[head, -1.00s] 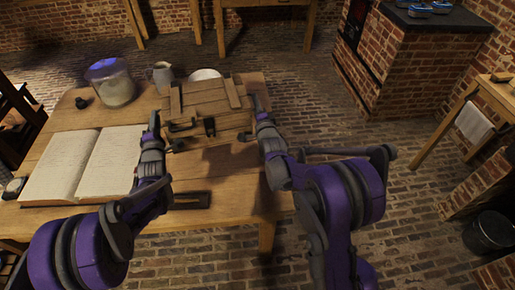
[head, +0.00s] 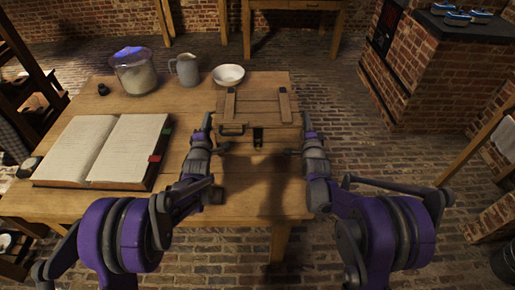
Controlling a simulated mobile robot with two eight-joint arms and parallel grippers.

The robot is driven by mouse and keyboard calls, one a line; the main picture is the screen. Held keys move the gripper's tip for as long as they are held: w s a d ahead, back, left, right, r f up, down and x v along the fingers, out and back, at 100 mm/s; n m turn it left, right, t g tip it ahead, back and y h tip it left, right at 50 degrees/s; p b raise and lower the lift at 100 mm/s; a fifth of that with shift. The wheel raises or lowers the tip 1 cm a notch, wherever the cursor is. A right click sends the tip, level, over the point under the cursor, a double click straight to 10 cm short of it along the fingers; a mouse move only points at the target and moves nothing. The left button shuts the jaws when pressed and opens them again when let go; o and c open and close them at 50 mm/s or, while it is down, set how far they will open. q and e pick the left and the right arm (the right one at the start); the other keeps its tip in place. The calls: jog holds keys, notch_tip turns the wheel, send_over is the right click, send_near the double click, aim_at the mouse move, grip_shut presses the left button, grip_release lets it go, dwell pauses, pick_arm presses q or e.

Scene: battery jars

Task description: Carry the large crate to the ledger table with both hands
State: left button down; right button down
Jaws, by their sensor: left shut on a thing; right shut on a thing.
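The large wooden crate (head: 258,107), with its lid down, a dark latch at the front and dark handles, is over the back right part of the ledger table (head: 240,205). My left gripper (head: 207,122) is shut at the crate's left side, and my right gripper (head: 307,122) is shut at its right side. The fingertips are partly hidden against the crate. I cannot tell whether the crate's underside touches the tabletop. An open ledger (head: 105,148) lies on the left of the table.
A glass jar (head: 134,72), a metal jug (head: 186,70) and a white bowl (head: 228,75) stand along the table's back, the bowl close behind the crate. A small dark object (head: 103,89) is near the jar. A brick stove (head: 432,65) stands to the right across open floor.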

dwell(0.4)
